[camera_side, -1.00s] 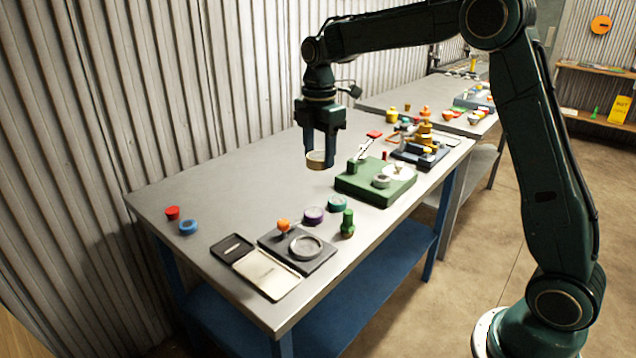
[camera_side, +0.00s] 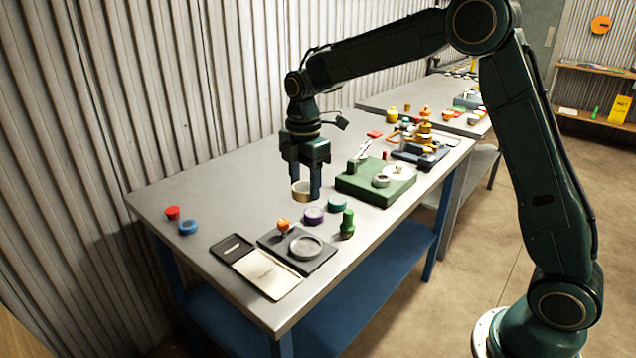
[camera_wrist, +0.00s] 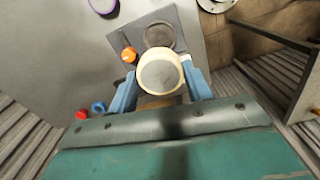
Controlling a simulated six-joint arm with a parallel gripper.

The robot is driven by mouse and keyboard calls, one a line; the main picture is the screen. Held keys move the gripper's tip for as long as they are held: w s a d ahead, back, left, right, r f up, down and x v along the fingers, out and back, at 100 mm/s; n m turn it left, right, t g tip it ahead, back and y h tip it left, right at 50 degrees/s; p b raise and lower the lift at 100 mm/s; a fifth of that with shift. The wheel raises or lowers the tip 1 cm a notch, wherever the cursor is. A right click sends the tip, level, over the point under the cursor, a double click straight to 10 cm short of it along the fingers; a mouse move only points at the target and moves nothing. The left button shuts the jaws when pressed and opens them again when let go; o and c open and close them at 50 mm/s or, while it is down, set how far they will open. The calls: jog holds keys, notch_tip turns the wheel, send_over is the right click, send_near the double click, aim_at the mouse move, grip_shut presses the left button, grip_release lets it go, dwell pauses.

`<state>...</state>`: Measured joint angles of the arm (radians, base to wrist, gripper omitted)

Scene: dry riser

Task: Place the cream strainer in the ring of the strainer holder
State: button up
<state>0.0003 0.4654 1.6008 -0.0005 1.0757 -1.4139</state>
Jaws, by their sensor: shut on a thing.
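The cream strainer (camera_side: 301,191) is a short round cup held between the fingers of my gripper (camera_side: 308,188), above the table. In the wrist view the strainer (camera_wrist: 161,72) shows its round mesh face between the two blue fingers of my gripper (camera_wrist: 160,92). The strainer holder is a dark square plate (camera_side: 322,262) with a grey ring (camera_side: 306,247) on it, lying on the table nearer the front edge. In the wrist view the ring (camera_wrist: 160,36) is just beyond the strainer, partly hidden by it. The strainer is apart from the ring.
An orange knob (camera_side: 283,225) stands at the plate's back corner. A flat open case (camera_side: 265,274) lies left of the holder. A green block (camera_side: 375,181) stands to the right.

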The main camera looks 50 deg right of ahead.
send_over(306, 247)
notch_tip(306, 247, down, 10)
jog(key=shift+s+r, duration=0.1)
jog(key=shift+f, duration=2.2)
jog(key=shift+f, duration=0.15)
jog(key=o, duration=1.1)
notch_tip(306, 247, up, 12)
jog(key=shift+r, duration=0.2)
